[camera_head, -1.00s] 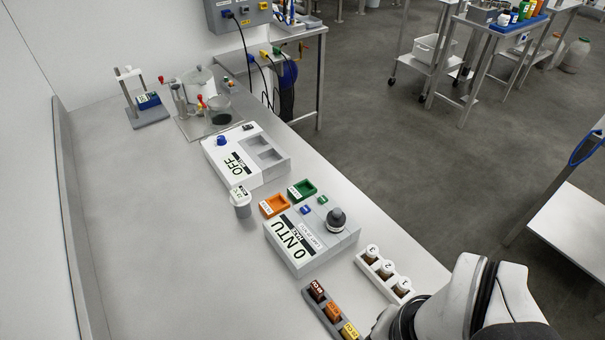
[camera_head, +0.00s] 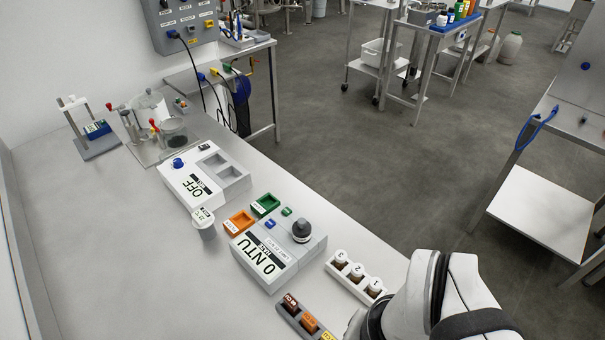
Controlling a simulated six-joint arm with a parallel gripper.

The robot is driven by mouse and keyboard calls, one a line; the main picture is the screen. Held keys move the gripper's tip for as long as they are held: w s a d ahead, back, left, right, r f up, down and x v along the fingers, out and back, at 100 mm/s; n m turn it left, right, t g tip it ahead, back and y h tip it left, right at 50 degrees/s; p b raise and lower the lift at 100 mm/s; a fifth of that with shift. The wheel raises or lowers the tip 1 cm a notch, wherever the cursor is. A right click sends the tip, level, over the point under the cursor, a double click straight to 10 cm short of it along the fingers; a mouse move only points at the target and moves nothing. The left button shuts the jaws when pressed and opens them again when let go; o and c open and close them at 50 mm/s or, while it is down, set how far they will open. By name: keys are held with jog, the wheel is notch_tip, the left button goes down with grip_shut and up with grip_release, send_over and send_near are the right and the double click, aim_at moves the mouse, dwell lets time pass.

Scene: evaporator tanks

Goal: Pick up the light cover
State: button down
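The light cover appears to be the dark round cap with a knob (camera_head: 302,229). It sits upright on the right end of the white turbidity meter (camera_head: 277,258), whose display reads 0 NTU. Nothing touches the cap.
A white rack (camera_head: 345,281) holds several numbered vials. A grey rack (camera_head: 286,313) with coloured vials lies nearer.

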jog(key=shift+c, duration=0.9)
grip_release()
jog(key=w+d+f+n+t+h, duration=0.15)
jog(key=w+f, duration=0.25)
jog(key=w, duration=0.4)
jog(key=n+t+y, duration=0.1)
jog(key=n+t, duration=0.4)
jog(key=t, duration=0.4)
send_near(305, 236)
jog(key=shift+g, duration=0.25)
jog(key=d+f, duration=0.1)
jog(key=d, duration=0.1)
jog(key=w+d, duration=0.1)
jog(key=d, duration=0.1)
jog(key=w+d+f, duration=0.1)
jog(key=d, duration=0.1)
jog(key=shift+w+f, duration=0.2)
jog(key=shift+f, duration=0.15)
jog(key=a+n+y, duration=0.1)
jog(key=a+f+n+t+y, duration=0.1)
jog(key=a, duration=0.1)
jog(key=w+a+n+t+y, duration=0.1)
jog(key=shift+a+f, duration=0.3)
jog(key=shift+a, duration=0.05)
jog(key=shift+a+t+y, duration=0.25)
jog(key=shift+t, duration=0.15)
jog(key=x, duration=0.7)
jog(key=shift+w+a, duration=0.1)
jog(key=shift+w, duration=0.1)
jog(key=shift+c, duration=0.2)
